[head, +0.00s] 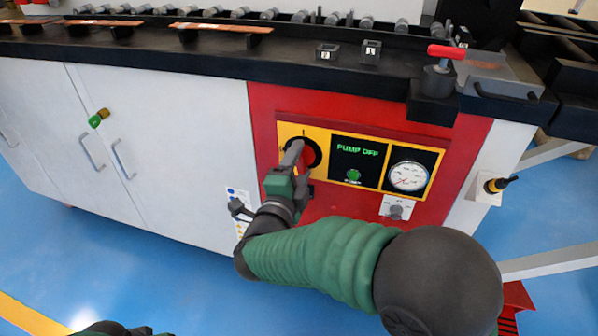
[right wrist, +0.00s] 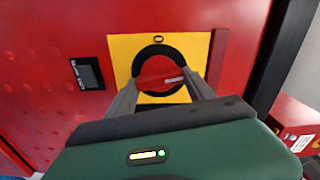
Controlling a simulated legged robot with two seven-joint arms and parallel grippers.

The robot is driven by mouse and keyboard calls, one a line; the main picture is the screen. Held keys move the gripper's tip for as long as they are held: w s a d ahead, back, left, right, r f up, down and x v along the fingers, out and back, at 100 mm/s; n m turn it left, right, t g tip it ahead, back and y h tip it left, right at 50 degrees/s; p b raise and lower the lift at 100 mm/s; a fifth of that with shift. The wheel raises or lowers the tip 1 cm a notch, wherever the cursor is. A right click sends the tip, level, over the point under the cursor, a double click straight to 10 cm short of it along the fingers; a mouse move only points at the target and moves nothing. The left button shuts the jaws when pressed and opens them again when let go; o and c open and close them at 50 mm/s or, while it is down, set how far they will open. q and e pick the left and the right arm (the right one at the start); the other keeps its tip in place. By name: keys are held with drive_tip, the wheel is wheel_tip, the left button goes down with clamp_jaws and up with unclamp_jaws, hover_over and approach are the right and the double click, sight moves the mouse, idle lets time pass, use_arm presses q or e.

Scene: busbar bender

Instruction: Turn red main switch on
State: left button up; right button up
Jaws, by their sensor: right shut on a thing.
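The red main switch (head: 306,152) sits in a black ring on a yellow plate, on the red front panel of the machine. In the right wrist view its red handle (right wrist: 157,71) lies roughly crosswise, with a pale mark at its right end and a "0" on the plate above the ring. My right gripper (head: 293,153) reaches it from below; its fingers stand on either side of the handle, shut on it. The fingers hide part of the switch in the head view. The display (head: 357,150) beside it reads "PUMP OFF" in green.
A pressure gauge (head: 409,176) is right of the display, with a small grey knob (head: 396,208) below it. A red-handled lever (head: 446,53) stands on the dark worktop above. White cabinet doors are at left. The blue floor in front is open.

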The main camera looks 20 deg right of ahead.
drive_tip(key=shift+f+m+b, duration=0.35)
drive_tip(key=shift+m+b, duration=0.5)
drive_tip(key=shift+m, duration=0.25)
drive_tip(key=o, duration=1.2)
drive_tip(key=shift+o, duration=0.9)
drive_tip(key=shift+r, duration=0.15)
